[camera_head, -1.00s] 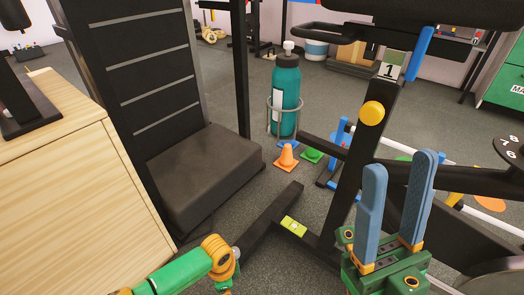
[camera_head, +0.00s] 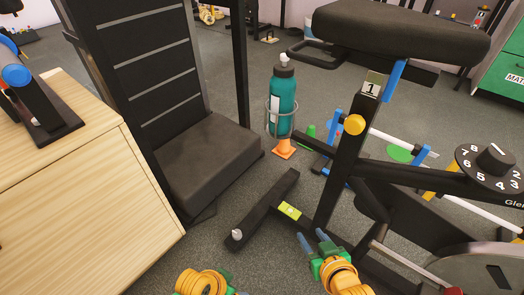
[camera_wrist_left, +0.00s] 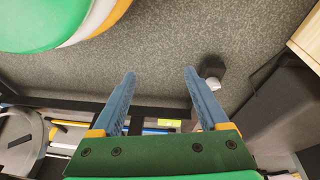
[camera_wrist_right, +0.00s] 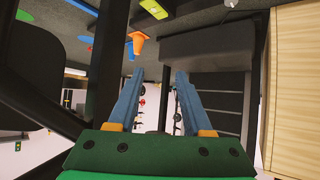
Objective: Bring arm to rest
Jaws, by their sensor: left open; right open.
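My right gripper (camera_head: 316,243) is low in the head view, in front of the exercise bike's frame. Its two blue fingers are spread with nothing between them; they also show apart and empty in the right wrist view (camera_wrist_right: 156,85). My left arm shows only as a yellow and green part at the bottom edge of the head view, and its fingers cannot be made out there. In the left wrist view my left gripper (camera_wrist_left: 160,90) has its blue fingers apart and empty above the speckled floor.
The exercise bike (camera_head: 345,160) stands close at the right. A wooden cabinet (camera_head: 95,200) is at the left. A black bench (camera_head: 208,155), a teal bottle (camera_head: 283,95) in a ring holder and an orange cone (camera_head: 284,149) are farther back. Grey floor lies between.

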